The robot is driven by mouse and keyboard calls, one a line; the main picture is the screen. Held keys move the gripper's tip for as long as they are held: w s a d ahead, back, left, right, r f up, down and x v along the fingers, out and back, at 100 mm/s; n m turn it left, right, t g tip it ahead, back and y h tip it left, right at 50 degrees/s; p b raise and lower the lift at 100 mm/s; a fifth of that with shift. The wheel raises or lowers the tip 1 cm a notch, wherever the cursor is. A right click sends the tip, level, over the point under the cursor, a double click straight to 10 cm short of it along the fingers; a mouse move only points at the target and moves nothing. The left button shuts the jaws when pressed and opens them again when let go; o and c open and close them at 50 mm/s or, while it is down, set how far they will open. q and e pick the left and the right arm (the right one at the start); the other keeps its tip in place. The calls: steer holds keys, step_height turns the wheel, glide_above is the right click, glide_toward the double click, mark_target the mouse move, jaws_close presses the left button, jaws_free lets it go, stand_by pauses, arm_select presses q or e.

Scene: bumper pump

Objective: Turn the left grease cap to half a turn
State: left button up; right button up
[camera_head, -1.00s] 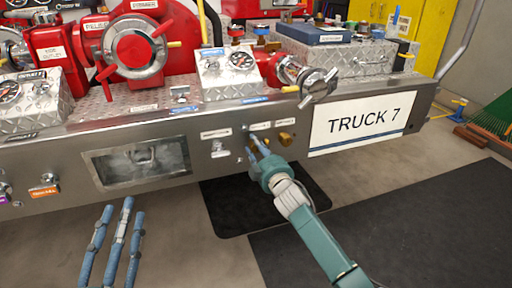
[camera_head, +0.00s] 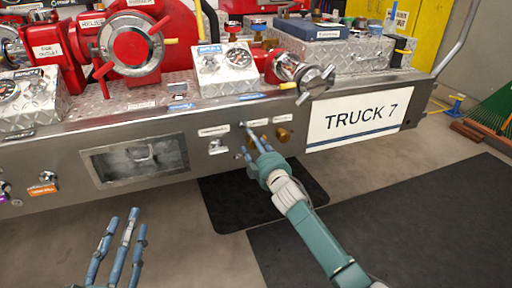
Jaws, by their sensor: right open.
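Brass grease caps are on the steel bumper panel under small white labels. The right cap (camera_head: 283,135) shows clearly. The left cap (camera_head: 264,139) is mostly hidden behind the fingers of my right gripper (camera_head: 252,143). That gripper is open, its blue fingers spread and pointing at the panel around the left cap. I cannot tell whether they touch it. My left gripper (camera_head: 128,218) is open and empty at the lower left, fingers up, in front of and below the bumper.
A chrome fitting (camera_head: 217,147) is left of the caps. The TRUCK 7 plate (camera_head: 355,118) is to their right. A chrome-handled valve (camera_head: 313,80) juts out above. A recessed box (camera_head: 135,160) is in the bumper. Dark mats (camera_head: 390,225) lie on the floor.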

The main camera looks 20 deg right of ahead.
steer(key=s, duration=1.2)
steer(key=shift+d, duration=0.35)
